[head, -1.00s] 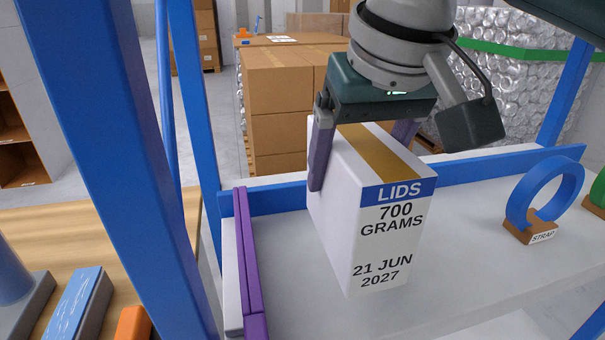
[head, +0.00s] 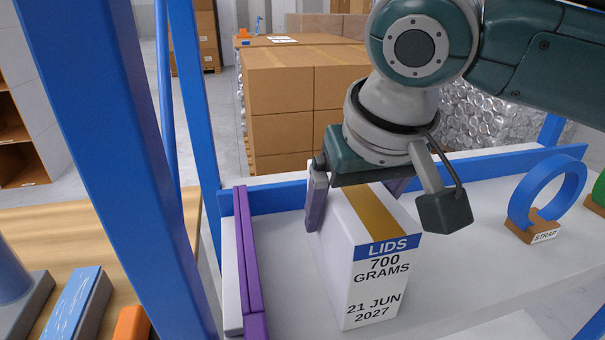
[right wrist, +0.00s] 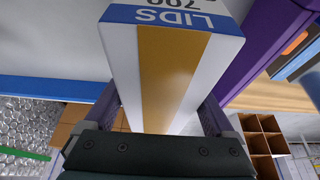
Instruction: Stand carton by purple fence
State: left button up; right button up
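The carton (head: 372,280) is a white box with a gold tape stripe on top and a blue LIDS band. It stands upright on or just above the white shelf (head: 460,240); I cannot tell if its base touches. My right gripper (head: 357,205) has its purple fingers on both sides of the carton and is shut on it. The carton also fills the right wrist view (right wrist: 172,70), between the fingers. The purple fence (head: 247,262) is a low rail to the left of the carton, with a gap between them. My left gripper is not in view.
A blue strap roll on a wooden STRAP holder (head: 531,228) stands at the right of the shelf. A blue rail (head: 475,172) runs along the back edge. A blue post (head: 120,170) rises at the left. Shelf space between carton and strap is clear.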

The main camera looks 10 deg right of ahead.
jog(key=shift+o, duration=0.6)
jog(key=shift+r, duration=0.1)
jog(key=shift+s+r, duration=0.1)
jog(key=shift+r, duration=0.25)
jog(key=p+v, duration=0.1)
jog(key=v, duration=1)
jog(key=shift+r+p, duration=0.25)
jog(key=shift+p, duration=0.05)
